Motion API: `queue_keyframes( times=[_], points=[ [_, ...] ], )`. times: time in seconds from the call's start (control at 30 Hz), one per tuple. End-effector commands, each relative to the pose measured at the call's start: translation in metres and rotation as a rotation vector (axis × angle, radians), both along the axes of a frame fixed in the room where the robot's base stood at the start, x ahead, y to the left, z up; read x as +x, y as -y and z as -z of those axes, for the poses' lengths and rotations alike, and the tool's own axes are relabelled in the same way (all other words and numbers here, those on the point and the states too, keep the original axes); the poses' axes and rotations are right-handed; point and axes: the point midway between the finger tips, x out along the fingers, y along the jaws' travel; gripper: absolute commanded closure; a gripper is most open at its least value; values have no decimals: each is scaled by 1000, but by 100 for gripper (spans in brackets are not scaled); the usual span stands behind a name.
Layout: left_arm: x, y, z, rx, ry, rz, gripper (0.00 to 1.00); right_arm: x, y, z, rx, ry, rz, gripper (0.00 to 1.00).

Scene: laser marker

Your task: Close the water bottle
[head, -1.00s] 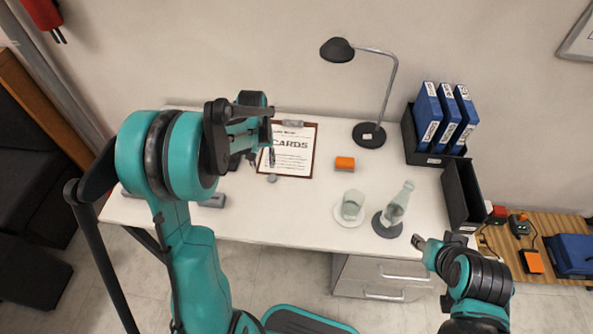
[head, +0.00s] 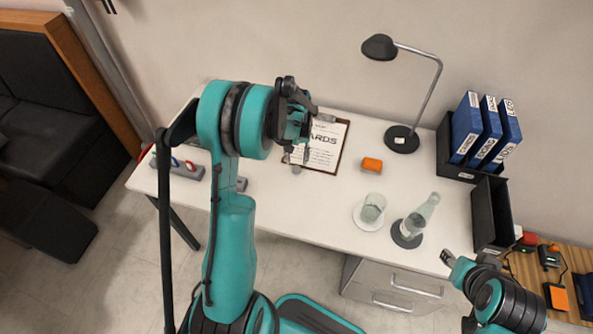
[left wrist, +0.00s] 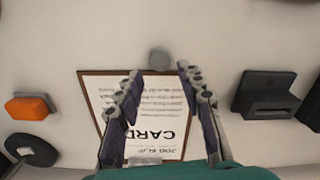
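A clear bottle (head: 421,215) with an open-looking narrow top stands on a dark round coaster (head: 402,240) at the table's right front. A small grey round piece, perhaps the bottle's cap (head: 296,170), lies by the clipboard's near edge. It also shows in the left wrist view (left wrist: 159,60), just beyond and between the spread fingertips. My left gripper (head: 297,152) points down above the clipboard; in the left wrist view (left wrist: 157,76) it is open and empty. My right gripper (head: 447,259) is off the table's front right, away from the bottle; its finger opening is unclear.
A glass (head: 373,207) on a white coaster stands left of the bottle. The clipboard (head: 340,140), an orange block (head: 372,165), a lamp (head: 401,138) and blue binders (head: 466,128) stand or lie behind. A black tray (head: 491,215) is at the right.

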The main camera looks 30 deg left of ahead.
Motion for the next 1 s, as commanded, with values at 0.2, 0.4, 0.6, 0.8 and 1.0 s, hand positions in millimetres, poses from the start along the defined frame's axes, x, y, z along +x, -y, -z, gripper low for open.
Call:
queue_keyframes(
  times=[0.2, 0.4, 0.6, 0.8, 1.0],
  points=[
    [0, 0, -1, 0, 0, 0, 62, 0, 0, -1, 0, 0, 0, 60],
    [0, -1, 19, 0, 0, 0, 62, 0, 0, 11, 0, 0, 0, 60],
    [0, -1, 49, 0, 0, 0, 62, 0, 0, 26, 0, 0, 0, 60],
    [0, -1, 51, 0, 0, 0, 62, 0, 0, 26, 0, 0, 0, 60],
    [0, -1, 51, 0, 0, 0, 68, 0, 0, 25, 0, 0, 0, 60]
  ],
)
